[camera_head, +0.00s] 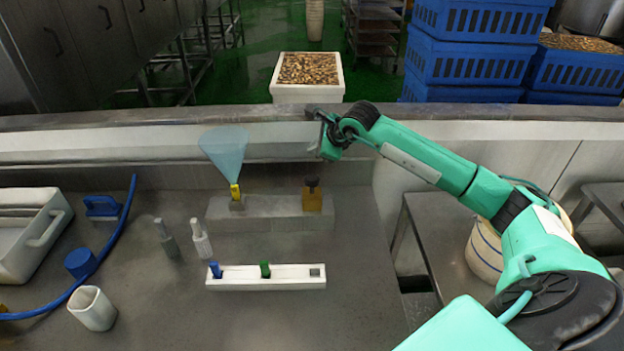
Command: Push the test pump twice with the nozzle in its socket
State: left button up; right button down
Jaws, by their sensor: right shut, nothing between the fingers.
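A long grey block (270,222) stands on the metal counter. At its left end a yellow nozzle (235,191) sits upright in a small socket (237,204). A translucent blue cone (224,150) fans upward from the nozzle, like spray. At the block's right end is the test pump, an amber body (312,201) with a dark knob (312,182) on top. My right gripper (326,136) is shut and empty, behind and above the pump in the picture and apart from it. My left gripper is not in view.
A white rack (290,284) holds a blue piece (215,269) and a green piece (265,269); its right slot looks empty. Two small bottles (201,240) (168,240), a white cup (93,308), a blue hose (112,239) and a white tray (30,232) lie left.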

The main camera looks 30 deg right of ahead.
jog(key=b, duration=0.3)
send_over(315, 179)
notch_tip(315, 179, down, 6)
jog(key=shift+r, duration=0.2)
jog(key=shift+f+b, duration=0.45)
jog(key=shift+f, duration=0.25)
dwell(0.5)
dwell(0.5)
jog(key=shift+f+b, duration=0.35)
jog(key=shift+b, duration=0.3)
